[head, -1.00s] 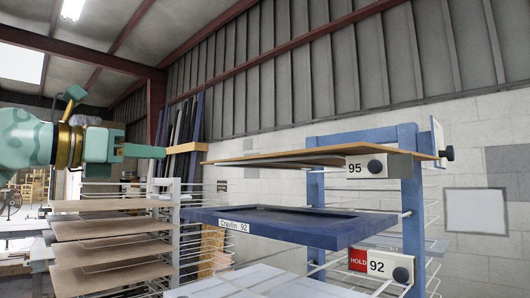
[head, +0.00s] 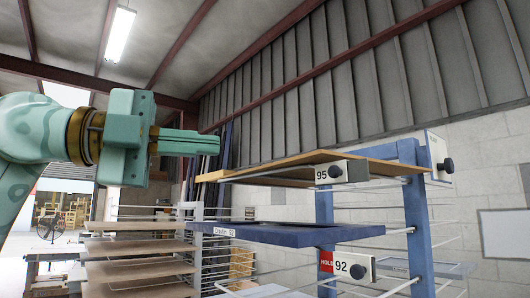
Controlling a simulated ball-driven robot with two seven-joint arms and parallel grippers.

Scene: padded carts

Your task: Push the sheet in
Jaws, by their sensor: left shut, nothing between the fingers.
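A thin brown wooden sheet (head: 275,168) lies on the top level of a blue-framed rack (head: 417,215), beside a "95" tag. A dark blue panel (head: 275,236) with a name label and "92" lies on the level below. Both reach out toward the left of the rack's post. My left gripper (head: 218,143) is shut and empty, fingers pointing right. In the picture its tips show just above the left end of the wooden sheet; I cannot tell whether they touch, but a gap shows between them. My right gripper is not in view.
A red "HOLD 92" tag (head: 345,264) with a black knob is on the rack's lower level. Another rack with several brown boards (head: 135,250) stands at the lower left. A block wall is behind the blue rack.

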